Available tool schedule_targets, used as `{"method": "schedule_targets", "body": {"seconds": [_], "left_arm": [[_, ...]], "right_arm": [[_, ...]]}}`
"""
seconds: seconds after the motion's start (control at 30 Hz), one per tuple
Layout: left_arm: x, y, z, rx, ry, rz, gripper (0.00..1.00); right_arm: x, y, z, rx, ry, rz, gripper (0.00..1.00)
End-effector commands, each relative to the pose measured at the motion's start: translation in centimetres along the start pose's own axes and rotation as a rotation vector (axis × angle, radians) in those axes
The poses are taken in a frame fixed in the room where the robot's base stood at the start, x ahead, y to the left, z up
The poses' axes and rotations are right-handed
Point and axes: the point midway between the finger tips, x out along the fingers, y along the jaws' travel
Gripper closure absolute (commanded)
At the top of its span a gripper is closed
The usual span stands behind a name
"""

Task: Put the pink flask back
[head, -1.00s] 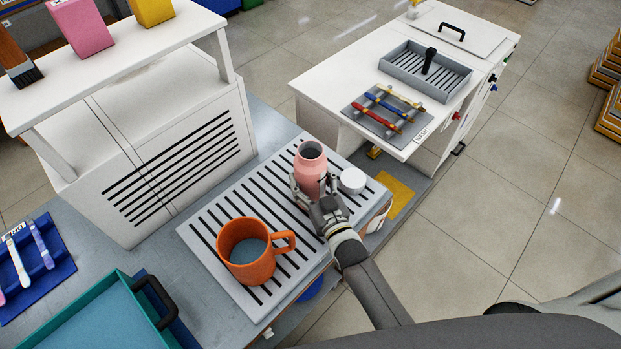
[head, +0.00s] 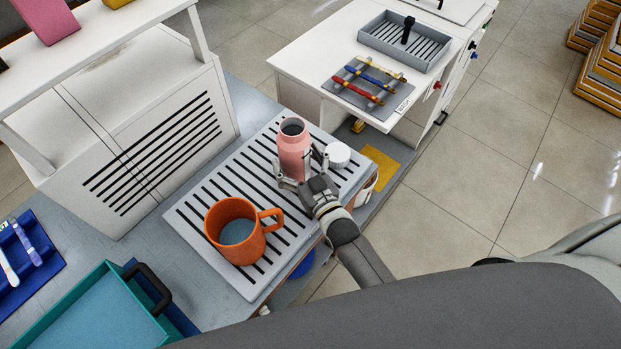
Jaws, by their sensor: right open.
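The pink flask (head: 293,152) stands upright and uncapped on the grey slotted rack (head: 190,212), towards its far right part. A white round cap (head: 338,155) lies on the rack just right of the flask. My right gripper (head: 303,172) is open, with its fingers spread at the near side of the flask's lower body. I cannot tell whether the fingers touch it. My left gripper is not in view.
An orange mug (head: 238,231) with liquid stands on the rack, left of my right gripper. A teal tray (head: 100,305) is at the lower left, beside a blue holder (head: 30,255). A white shelf unit (head: 130,130) stands behind. A white cabinet (head: 305,50) with a tool rack (head: 372,84) is at the back right.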

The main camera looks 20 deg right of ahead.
Motion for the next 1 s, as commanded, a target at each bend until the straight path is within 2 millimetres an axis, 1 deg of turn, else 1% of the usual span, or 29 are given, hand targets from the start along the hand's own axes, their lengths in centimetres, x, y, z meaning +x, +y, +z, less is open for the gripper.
{"method": "schedule_targets", "body": {"seconds": [0.03, 0.3, 0.5, 0.6, 0.7, 1.0], "left_arm": [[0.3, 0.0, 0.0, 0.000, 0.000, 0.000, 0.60], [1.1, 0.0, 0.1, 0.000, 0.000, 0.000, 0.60], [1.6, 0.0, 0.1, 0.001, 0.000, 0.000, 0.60], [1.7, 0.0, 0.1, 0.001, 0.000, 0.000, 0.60], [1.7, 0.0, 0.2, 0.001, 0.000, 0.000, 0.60], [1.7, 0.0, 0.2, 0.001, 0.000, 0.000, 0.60]], "right_arm": [[-1.0, 0.0, 0.2, 0.000, -0.002, 0.000, 0.13], [-6.4, 0.0, 0.3, 0.000, -0.003, -0.001, 0.13], [-9.3, 0.0, 0.1, 0.001, -0.001, 0.000, 0.13], [-10.1, 0.0, 0.1, 0.001, 0.000, 0.000, 0.13], [-10.4, 0.0, 0.0, 0.000, 0.001, 0.000, 0.13], [-10.6, 0.0, 0.0, 0.000, 0.001, 0.000, 0.13]]}}
